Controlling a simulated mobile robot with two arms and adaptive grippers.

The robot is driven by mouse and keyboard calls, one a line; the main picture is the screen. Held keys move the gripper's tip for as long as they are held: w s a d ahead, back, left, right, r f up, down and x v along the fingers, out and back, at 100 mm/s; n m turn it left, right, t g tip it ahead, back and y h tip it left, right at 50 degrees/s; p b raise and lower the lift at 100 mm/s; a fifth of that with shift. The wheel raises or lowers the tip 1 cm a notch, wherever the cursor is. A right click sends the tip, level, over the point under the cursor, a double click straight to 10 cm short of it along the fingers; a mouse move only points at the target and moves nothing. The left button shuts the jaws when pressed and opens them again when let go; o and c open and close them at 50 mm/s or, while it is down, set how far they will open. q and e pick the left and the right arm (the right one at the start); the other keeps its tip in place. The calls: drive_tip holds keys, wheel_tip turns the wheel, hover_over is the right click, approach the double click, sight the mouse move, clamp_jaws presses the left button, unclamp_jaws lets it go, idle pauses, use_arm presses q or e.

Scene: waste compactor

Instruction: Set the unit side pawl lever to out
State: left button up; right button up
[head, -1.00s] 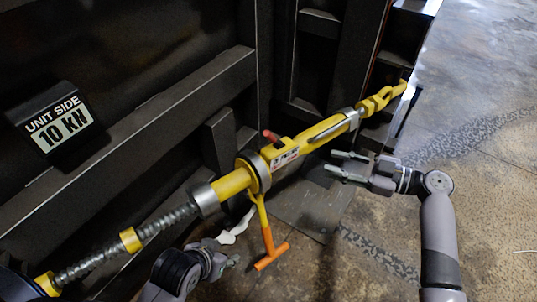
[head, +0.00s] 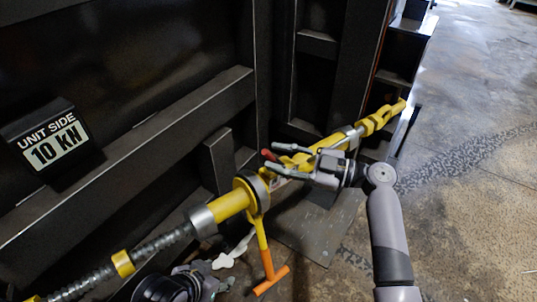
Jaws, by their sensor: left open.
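The yellow ratchet tensioner (head: 232,203) runs diagonally along the dark steel wall. A small red lever (head: 269,156), apparently the pawl lever, sticks up from its body. An orange-tipped T-handle (head: 268,268) hangs below. My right gripper (head: 271,158) reaches in from the right over the tensioner body. Its two fingers are apart, one on each side of the red lever's tip as seen here; I cannot tell whether they touch it. My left gripper (head: 226,284) is open and empty, low at the bottom edge, left of the T-handle.
A "UNIT SIDE 10 KN" sign (head: 55,148) is on the wall at left. A threaded rod (head: 95,281) leads to the lower left, and a yellow hook (head: 383,117) to the upper right. Concrete floor (head: 470,190) at right is clear.

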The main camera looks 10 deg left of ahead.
sight(272, 156)
drive_tip(key=shift+w+a, duration=0.15)
drive_tip(key=shift+a, duration=1.4)
drive_tip(key=shift+c, duration=0.2)
clamp_jaws()
